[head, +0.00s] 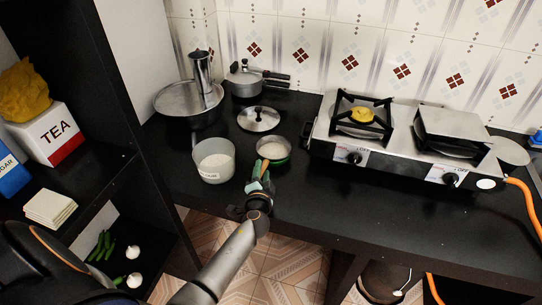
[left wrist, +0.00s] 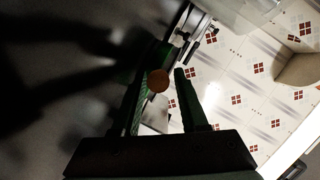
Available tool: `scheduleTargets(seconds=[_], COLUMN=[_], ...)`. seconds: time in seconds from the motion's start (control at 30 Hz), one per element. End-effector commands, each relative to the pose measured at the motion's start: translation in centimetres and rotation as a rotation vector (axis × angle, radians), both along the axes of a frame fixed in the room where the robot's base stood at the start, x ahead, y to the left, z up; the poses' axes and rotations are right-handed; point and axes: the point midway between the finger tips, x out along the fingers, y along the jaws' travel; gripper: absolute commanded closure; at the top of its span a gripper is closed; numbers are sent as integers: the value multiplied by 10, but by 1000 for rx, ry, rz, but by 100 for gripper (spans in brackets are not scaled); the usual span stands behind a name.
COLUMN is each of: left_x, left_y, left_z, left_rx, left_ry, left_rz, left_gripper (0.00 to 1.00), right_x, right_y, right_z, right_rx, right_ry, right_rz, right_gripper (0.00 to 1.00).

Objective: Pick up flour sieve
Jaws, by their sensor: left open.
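In the left wrist view the round brown end of the handle (left wrist: 158,80) shows between the two open fingers (left wrist: 165,92). I cannot tell whether a finger touches it. My right gripper is not in view.
A flour container (head: 214,161) stands just left of the sieve. A metal lid (head: 258,119), a pan (head: 190,103) and a pot (head: 243,82) are behind. A two-burner stove (head: 400,130) stands right. A dark shelf (head: 95,170) rises at the left. Counter right of the sieve is clear.

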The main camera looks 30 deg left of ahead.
Motion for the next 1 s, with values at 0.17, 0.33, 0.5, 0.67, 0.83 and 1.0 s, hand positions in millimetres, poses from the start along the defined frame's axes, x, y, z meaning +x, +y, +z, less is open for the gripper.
scheduleTargets(seconds=[0.17, 0.33, 0.5, 0.67, 0.83, 1.0], left_x=[0, 0, 0, 0, 0, 0], left_y=[0, 0, 0, 0, 0, 0], left_z=[0, 0, 0, 0, 0, 0], left_rx=[0, -1, 0, 0, 0, 0], left_ry=[0, 0, 0, 0, 0, 0], left_rz=[0, 0, 0, 0, 0, 0], left_gripper=[66, 85, 100, 100, 100, 100], right_x=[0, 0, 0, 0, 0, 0], right_y=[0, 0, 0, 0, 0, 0], right_z=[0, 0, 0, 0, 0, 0], right_rx=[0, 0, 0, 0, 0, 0], right_ry=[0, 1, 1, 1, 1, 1], right_rz=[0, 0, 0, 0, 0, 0], right_gripper=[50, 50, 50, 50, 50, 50])
